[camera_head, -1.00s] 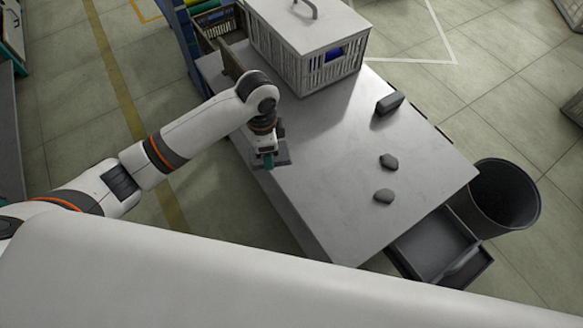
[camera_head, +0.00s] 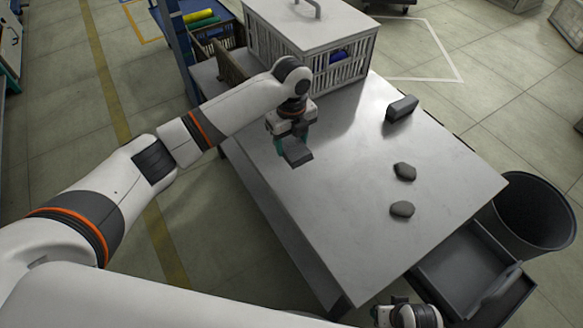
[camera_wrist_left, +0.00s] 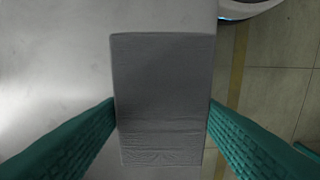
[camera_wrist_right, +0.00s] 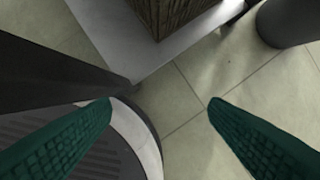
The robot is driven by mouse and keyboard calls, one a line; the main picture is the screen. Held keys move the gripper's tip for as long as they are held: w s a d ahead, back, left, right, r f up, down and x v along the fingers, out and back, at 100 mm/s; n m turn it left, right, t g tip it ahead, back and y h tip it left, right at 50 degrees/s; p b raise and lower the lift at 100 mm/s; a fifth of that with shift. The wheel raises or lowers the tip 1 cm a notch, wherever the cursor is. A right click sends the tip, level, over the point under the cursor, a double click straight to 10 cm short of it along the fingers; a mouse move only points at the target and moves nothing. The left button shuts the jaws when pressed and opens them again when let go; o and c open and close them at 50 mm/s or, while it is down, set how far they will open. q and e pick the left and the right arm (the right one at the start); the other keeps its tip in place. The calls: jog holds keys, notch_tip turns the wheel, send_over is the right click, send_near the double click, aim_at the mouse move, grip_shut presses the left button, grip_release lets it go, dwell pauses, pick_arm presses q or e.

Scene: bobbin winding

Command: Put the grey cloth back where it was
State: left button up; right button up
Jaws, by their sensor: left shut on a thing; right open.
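The grey cloth (camera_head: 298,156) is a folded, flat rectangular pad. My left gripper (camera_head: 291,146) is shut on it, over the left part of the white table (camera_head: 345,220). In the left wrist view the cloth (camera_wrist_left: 162,85) lies between the two teal fingers, which touch its sides. I cannot tell whether the cloth touches the tabletop. My right gripper (camera_head: 408,314) is at the bottom edge of the head view, off the table's near end. In the right wrist view its fingers (camera_wrist_right: 160,103) are wide apart and empty.
Two grey stone-like pieces (camera_head: 404,171) and a dark block (camera_head: 402,108) lie along the table's right side. A lidded white crate (camera_head: 340,70) stands at the back. An open drawer (camera_head: 455,265) and a black bin (camera_head: 537,215) are at the right. The table's middle is clear.

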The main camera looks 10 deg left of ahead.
aim_at(291, 143)
pick_arm(q)
notch_tip(291, 143, down, 3)
jog(key=shift+f, duration=0.1)
jog(key=shift+f+b, duration=0.8)
jog(key=shift+f, duration=1.55)
pick_arm(e)
jog(key=w+v, duration=0.1)
jog(key=v, duration=0.5)
jog(key=shift+w+r, duration=0.4)
jog(key=shift+w, duration=0.05)
pick_arm(q)
jog(key=o, duration=0.9)
jog(key=shift+f, duration=0.15)
jog(key=shift+o, duration=0.2)
jog(key=shift+r, duration=0.45)
notch_tip(291, 143, up, 12)
jog(key=p, duration=0.3)
jog(key=shift+f, duration=0.25)
pick_arm(e)
notch_tip(291, 143, down, 10)
jog(key=s, duration=0.1)
jog(key=shift+s, duration=0.15)
jog(key=shift+r, duration=0.15)
